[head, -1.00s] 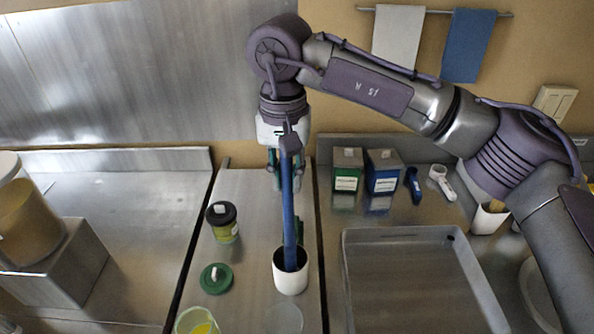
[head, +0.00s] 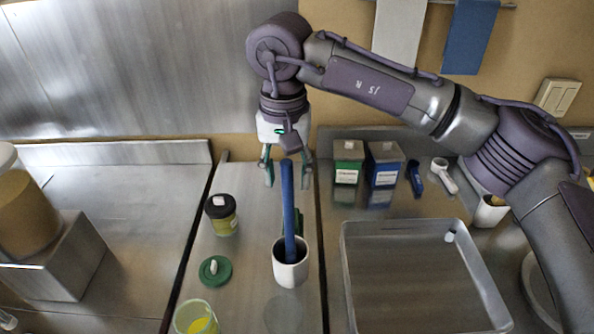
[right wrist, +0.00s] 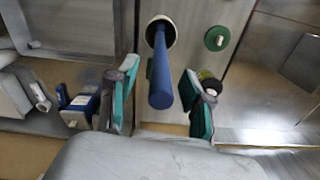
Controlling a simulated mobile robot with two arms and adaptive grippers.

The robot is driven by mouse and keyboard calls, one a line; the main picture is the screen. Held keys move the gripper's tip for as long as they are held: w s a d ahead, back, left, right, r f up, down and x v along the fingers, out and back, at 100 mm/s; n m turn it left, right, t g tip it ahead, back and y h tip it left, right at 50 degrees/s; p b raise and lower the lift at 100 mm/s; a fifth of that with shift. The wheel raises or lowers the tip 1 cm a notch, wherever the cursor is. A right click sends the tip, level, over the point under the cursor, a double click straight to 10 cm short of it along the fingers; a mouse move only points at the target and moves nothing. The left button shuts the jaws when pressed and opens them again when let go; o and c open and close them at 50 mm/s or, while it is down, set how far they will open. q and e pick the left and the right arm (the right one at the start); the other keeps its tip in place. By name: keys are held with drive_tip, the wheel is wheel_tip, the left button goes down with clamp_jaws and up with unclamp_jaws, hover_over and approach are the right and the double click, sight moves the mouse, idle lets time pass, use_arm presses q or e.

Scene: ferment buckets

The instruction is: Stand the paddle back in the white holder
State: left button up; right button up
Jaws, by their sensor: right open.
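The blue paddle (head: 289,215) stands nearly upright in the white holder (head: 291,272) on the middle counter. Its lower end is hidden inside the holder. My right gripper (head: 286,182) is open at the top of the paddle, behind it in the head view. In the right wrist view the paddle (right wrist: 162,75) shows between the two spread green fingers (right wrist: 160,112), with a gap on each side, and the holder (right wrist: 160,27) is beyond it. My left gripper is not in view.
A black-lidded jar (head: 221,214), a green lid (head: 215,270) and a glass of yellow liquid (head: 196,318) stand left of the holder. A steel tray (head: 420,275) lies to the right. Green (head: 347,164) and blue (head: 384,167) boxes stand behind it.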

drive_tip(key=shift+r, duration=0.35)
wheel_tip(320, 180, up, 11)
drive_tip(key=shift+s+r, duration=0.15)
drive_tip(key=shift+r, duration=0.05)
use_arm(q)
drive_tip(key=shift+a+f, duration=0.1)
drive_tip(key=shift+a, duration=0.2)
